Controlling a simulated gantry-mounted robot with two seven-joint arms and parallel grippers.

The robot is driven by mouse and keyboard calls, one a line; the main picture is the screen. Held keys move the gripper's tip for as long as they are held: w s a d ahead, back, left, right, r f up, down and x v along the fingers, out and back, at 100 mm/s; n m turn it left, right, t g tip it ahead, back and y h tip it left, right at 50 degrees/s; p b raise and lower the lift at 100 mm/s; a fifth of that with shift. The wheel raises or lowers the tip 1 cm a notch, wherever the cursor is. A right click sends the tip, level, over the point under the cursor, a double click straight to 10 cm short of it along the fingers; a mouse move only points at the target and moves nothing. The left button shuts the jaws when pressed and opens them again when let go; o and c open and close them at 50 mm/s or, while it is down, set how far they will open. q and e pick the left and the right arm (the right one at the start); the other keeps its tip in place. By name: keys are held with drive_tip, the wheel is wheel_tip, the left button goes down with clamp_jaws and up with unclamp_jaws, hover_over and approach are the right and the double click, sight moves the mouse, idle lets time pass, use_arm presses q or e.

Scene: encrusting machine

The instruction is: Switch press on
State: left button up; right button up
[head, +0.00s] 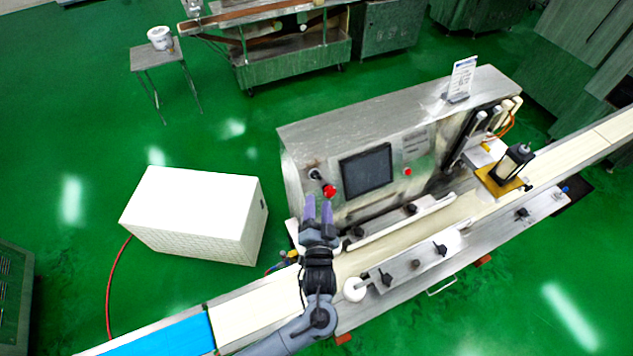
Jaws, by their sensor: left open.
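The encrusting machine (300,150) stands at the centre right, a steel cabinet with a dark screen (366,172) on its front panel. Left of the screen are a small black switch (315,174) and a red button (329,191) below it. A smaller red button (407,171) is right of the screen. My left gripper (318,208) is open and empty, its purple fingers pointing up the picture just below the larger red button. I cannot tell whether the fingers touch the panel. My right gripper is not in view.
A conveyor belt (250,310) runs along the machine's front, with black knobs and rails beside it. A white box unit (190,215) stands on the green floor at left. A small table (150,56) with a white bucket is behind. Open floor lies between them.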

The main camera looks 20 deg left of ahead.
sight(317, 177)
use_arm(q)
drive_tip(key=p+x, duration=0.1)
drive_tip(key=x, duration=0.7)
